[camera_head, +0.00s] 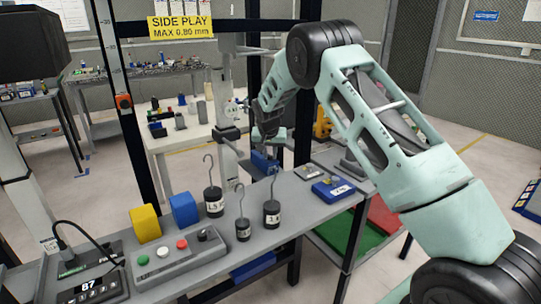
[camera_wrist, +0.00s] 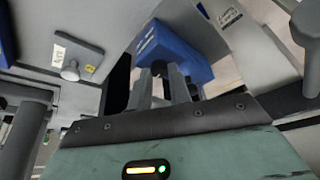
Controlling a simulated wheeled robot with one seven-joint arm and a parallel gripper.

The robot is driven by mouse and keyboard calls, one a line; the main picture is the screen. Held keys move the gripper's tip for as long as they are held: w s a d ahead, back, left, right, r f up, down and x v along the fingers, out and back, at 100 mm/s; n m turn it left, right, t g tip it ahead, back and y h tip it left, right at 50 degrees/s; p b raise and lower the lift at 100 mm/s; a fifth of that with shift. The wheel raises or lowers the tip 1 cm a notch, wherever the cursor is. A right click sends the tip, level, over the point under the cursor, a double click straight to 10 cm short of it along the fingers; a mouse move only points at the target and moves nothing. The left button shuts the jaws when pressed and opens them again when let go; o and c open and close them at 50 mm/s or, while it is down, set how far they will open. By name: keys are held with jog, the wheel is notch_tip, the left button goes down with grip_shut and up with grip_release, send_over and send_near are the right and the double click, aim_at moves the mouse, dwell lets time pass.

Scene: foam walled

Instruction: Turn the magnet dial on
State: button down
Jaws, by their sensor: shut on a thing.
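A blue block-shaped device (camera_head: 264,162) stands at the far side of the grey bench, at the foot of a grey stand. In the wrist view, this blue device (camera_wrist: 190,52) carries a small dark round knob (camera_wrist: 159,68), which looks like the magnet dial. My gripper (camera_wrist: 168,82) has its two grey fingers at this knob, shut on it; the fingers partly hide it, and its on/off marking cannot be read. In the head view my gripper (camera_head: 266,142) reaches down just above the blue device, small and partly hidden by its own wrist.
Hooked black weights (camera_head: 214,201), a yellow block (camera_head: 145,224), a blue block (camera_head: 184,209) and a button box (camera_head: 172,260) stand on the bench. A blue labelled box (camera_head: 333,189) sits at right. A dark post and yellow sign (camera_head: 181,27) rise behind.

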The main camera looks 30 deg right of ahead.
jog(key=shift+m, duration=0.6)
jog(key=shift+g, duration=0.3)
jog(key=c, duration=1.3)
grip_release()
jog(key=v, duration=0.7)
jog(key=shift+a+b, duration=0.2)
jog(key=shift+b, duration=0.25)
jog(key=shift+r, duration=0.15)
